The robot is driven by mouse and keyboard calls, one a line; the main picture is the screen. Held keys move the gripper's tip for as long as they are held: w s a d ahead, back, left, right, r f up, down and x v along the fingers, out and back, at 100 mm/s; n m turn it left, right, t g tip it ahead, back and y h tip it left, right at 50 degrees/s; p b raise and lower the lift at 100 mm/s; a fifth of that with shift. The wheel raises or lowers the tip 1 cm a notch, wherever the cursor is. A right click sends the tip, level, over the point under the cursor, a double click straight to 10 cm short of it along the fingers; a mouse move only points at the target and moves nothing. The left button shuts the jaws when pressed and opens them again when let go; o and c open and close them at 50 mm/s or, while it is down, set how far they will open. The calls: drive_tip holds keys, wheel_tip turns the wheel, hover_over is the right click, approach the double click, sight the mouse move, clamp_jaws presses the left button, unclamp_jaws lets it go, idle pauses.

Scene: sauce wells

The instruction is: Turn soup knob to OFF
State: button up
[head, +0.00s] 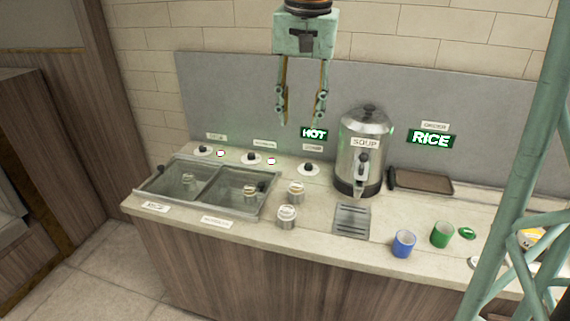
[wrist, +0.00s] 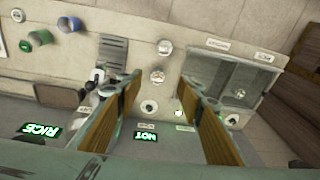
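Three black knobs on white round bases sit in a row along the back of the counter. The rightmost knob (head: 308,167), nearest the steel soup urn (head: 362,150), has a small label behind it that I cannot read for sure, and a lit green HOT sign (head: 314,133) above it. This knob (wrist: 148,107) also shows between my fingers in the wrist view, with the HOT sign (wrist: 145,137) below it. My gripper (head: 302,122) is open and empty, in the air above and behind this knob, not touching it. The exact knob angle is too small to read.
Lidded wells (head: 210,185), two jars, a drip tray (head: 352,220), blue cup (head: 403,243), green cup (head: 442,234), brown tray (head: 425,181) and lit RICE sign (head: 431,139) surround.

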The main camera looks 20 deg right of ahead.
drive_tip(key=w+d+f+m+p, duration=0.2)
drive_tip(key=w+d, duration=0.2)
drive_tip(key=w, duration=0.6)
drive_tip(key=m+g+p, duration=0.3)
drive_tip(key=m+p, duration=0.3)
drive_tip(key=p, duration=0.1)
hover_over(308, 164)
wheel_tip(308, 164, down, 21)
drive_tip(key=shift+w+f, duration=0.15)
drive_tip(key=shift+w, duration=0.1)
drive_tip(key=shift+s+f+b, duration=0.2)
drive_tip(key=shift+f, duration=3.25)
drive_tip(key=shift+s+f+b, duration=0.2)
drive_tip(key=shift+f, duration=3.25)
drive_tip(key=c, duration=0.9)
